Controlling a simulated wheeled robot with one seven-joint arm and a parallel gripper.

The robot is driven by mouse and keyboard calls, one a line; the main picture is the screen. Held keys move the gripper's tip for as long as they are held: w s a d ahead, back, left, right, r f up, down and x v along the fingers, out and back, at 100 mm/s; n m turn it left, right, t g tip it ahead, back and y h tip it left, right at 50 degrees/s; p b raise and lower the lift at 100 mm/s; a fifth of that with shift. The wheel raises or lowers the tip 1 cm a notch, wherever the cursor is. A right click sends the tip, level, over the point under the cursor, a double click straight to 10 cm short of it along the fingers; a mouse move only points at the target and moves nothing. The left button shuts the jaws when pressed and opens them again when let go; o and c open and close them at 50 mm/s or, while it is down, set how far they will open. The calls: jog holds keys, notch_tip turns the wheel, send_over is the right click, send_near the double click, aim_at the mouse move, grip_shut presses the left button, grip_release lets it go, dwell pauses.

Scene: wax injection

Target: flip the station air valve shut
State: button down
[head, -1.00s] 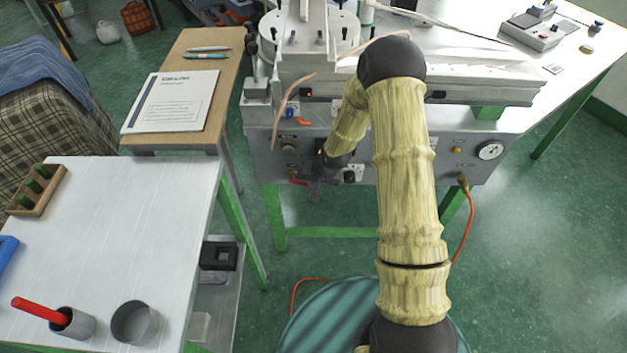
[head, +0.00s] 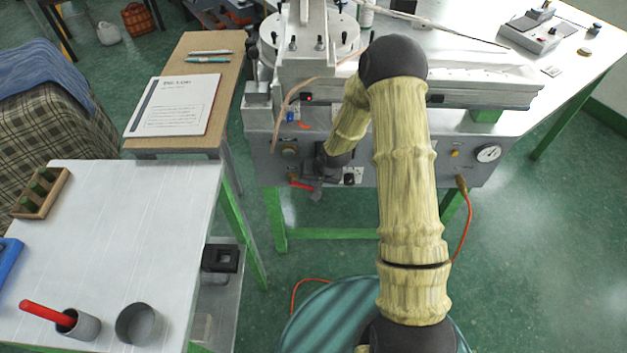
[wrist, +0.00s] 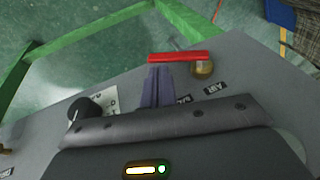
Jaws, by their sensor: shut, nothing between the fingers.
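The air valve has a red lever (wrist: 180,57) on a round brass body (wrist: 203,69), beside a label reading AIR, in the wrist view. The lever lies across the picture, its free end to the left. In the head view the red lever (head: 302,186) shows low on the left of the station's front panel. My gripper (wrist: 158,68) is shut and empty. Its fingertips are at the lever's free end, on the panel side in the picture; I cannot tell whether they touch it. In the head view my gripper (head: 314,190) is just right of the lever and partly hidden by my wrist.
The grey front panel (head: 400,168) also carries a gauge (head: 488,152), and a black knob (wrist: 84,108) sits left of my fingers in the wrist view. Green table legs (head: 278,220) stand below. A white side table (head: 130,230) is at left.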

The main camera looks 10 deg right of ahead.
jog(key=d+p+v, duration=0.3)
jog(key=p+v, duration=0.1)
jog(key=v, duration=0.9)
jog(key=shift+d, duration=0.15)
jog(key=shift+w+f, duration=0.15)
jog(key=a+b, duration=0.1)
jog(key=b, duration=0.3)
jog(key=a+b, duration=0.2)
jog(key=b, duration=0.3)
jog(key=shift+w+a+r+n+h, duration=0.2)
jog(key=shift+w+a+n+h, duration=0.05)
jog(key=shift+n+h, duration=0.15)
